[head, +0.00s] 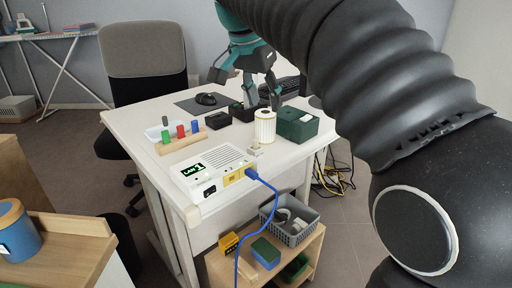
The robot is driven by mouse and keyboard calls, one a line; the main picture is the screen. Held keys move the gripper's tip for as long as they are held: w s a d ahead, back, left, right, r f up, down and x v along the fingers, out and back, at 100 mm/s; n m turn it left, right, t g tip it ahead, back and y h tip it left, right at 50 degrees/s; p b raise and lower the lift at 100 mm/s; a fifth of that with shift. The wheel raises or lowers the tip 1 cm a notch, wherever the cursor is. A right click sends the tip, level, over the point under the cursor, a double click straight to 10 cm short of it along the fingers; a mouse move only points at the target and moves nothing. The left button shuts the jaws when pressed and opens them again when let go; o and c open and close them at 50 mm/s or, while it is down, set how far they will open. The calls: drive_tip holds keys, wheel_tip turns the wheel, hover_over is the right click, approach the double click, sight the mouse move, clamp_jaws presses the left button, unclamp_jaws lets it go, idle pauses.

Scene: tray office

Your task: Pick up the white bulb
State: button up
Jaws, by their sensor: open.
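I cannot clearly make out a white bulb in the head view. A small pale object (255,149) sits at the table's right side, just in front of a white ribbed cylinder (265,128); it is too small to identify. Another small white piece (304,117) shows on top of a dark green box (297,128). My gripper (246,92) hangs open with its fingers pointing down, above the back part of the white table (150,116). It appears empty, and dark boxes show behind and below its fingers.
A white device (212,172) with a blue cable (262,184) stands at the table's front. A tray with coloured pegs (181,132), black boxes (218,120) and a mouse (206,99) crowd the top. Below are a grey basket (290,228) and a wooden shelf. An office chair (145,65) stands behind.

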drive_tip(key=m, duration=0.2)
approach(255, 139)
drive_tip(key=shift+h, duration=0.4)
drive_tip(key=b+x, duration=0.1)
drive_tip(key=x, duration=0.1)
drive_tip(key=w+b+x, duration=0.1)
drive_tip(key=b+x, duration=0.1)
drive_tip(key=shift+a, duration=0.15)
drive_tip(key=shift+s+b+x, duration=0.25)
drive_tip(key=shift+b+x, duration=0.25)
drive_tip(key=shift+x, duration=0.8)
drive_tip(key=shift+s+b+x, duration=0.25)
drive_tip(key=shift+b+x, duration=0.2)
drive_tip(key=shift+x, duration=0.8)
drive_tip(key=shift+a+f, duration=0.1)
drive_tip(key=shift+f, duration=0.1)
drive_tip(key=c, duration=0.8)
